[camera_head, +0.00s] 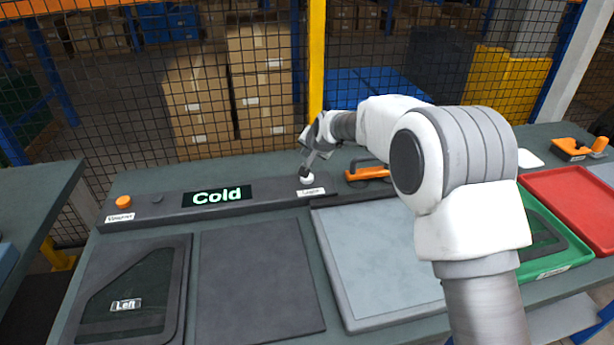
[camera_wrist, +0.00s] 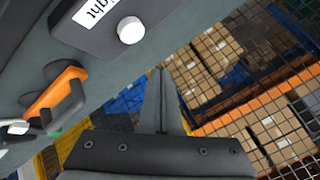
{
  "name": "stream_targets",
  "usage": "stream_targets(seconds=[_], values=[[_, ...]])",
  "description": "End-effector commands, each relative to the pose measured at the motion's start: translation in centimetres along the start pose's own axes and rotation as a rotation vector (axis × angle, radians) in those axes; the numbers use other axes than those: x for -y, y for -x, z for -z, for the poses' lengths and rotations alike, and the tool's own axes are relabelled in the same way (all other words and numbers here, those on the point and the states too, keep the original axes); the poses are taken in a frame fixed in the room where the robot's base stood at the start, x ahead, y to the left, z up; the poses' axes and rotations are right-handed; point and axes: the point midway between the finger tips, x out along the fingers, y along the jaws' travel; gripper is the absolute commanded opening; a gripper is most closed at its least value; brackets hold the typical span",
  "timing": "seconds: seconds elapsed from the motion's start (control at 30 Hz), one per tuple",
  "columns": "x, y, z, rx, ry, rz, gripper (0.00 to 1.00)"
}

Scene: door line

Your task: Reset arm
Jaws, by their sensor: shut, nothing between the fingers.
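My arm reaches over the table from the right in the head view. In the wrist view my gripper's fingers (camera_wrist: 160,75) are together and empty. The white button (camera_wrist: 130,30) shows beside their tips, with a gap in the picture. The panel (camera_head: 172,205) has a lit "Cold" display (camera_head: 218,196) and an orange button (camera_head: 123,201) at its left end.
A dark panel marked "Left" (camera_head: 165,262), a bare dark mat (camera_head: 258,280) and a grey tray (camera_head: 375,262) lie in front. Green (camera_head: 553,268) and red (camera_head: 570,200) trays stand right. A mesh fence (camera_head: 105,110) runs behind.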

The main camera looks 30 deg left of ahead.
Motion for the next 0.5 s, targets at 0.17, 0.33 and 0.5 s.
stream_targets(seconds=[0.17, 0.33, 0.5], values=[[0.0, 0.0, 0.0, 0.0, 0.0, 0.0, 0.0], [0.0, 0.0, 0.0, 0.0, 0.0, 0.0, 0.0], [-0.3, 1.0, 0.7, -0.003, 0.004, -0.007, 0.0]])
